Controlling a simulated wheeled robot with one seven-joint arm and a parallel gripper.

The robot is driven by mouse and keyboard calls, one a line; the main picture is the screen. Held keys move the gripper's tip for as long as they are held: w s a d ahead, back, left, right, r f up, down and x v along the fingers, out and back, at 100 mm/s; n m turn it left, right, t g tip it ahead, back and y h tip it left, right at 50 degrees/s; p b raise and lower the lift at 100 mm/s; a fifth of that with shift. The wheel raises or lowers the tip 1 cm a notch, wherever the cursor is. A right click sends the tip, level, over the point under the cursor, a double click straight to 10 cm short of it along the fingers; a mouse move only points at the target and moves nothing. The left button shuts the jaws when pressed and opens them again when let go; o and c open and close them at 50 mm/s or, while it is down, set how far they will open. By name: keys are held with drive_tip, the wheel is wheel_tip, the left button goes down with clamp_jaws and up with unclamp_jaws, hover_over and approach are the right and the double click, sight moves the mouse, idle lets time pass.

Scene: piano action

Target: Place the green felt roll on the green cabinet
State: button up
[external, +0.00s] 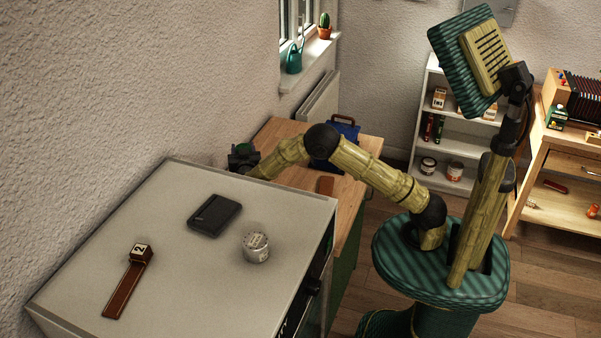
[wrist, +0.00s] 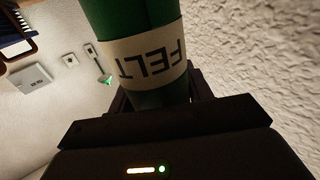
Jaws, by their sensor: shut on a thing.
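The green felt roll (wrist: 135,20) fills the top middle of the wrist view, with a cream band reading FELT around it. My gripper (wrist: 160,97) is shut on the roll, one dark finger at each side. In the external view my gripper (external: 243,160) is small and dark, beside the wall at the far edge of the grey top, with a bit of green roll (external: 243,148) showing in it. The green cabinet (external: 346,262) has a wooden top and a green front. It stands beyond the grey-topped unit, partly hidden by that unit and my arm.
The grey-topped unit (external: 175,205) bears a black flat case (external: 214,215), a pale tin (external: 256,248) and a brown strap with a numbered block (external: 130,280). On the wooden top are a blue toolbox (external: 344,130) and a brown item (external: 325,186). The wall runs close by the gripper.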

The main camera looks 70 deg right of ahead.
drive_tip(key=shift+f, duration=1.3)
drive_tip(key=shift+f, duration=0.1)
drive_tip(key=shift+f, duration=1.75)
drive_tip(key=shift+f, duration=0.2)
drive_tip(key=o, duration=1)
drive_tip(key=shift+r, duration=0.15)
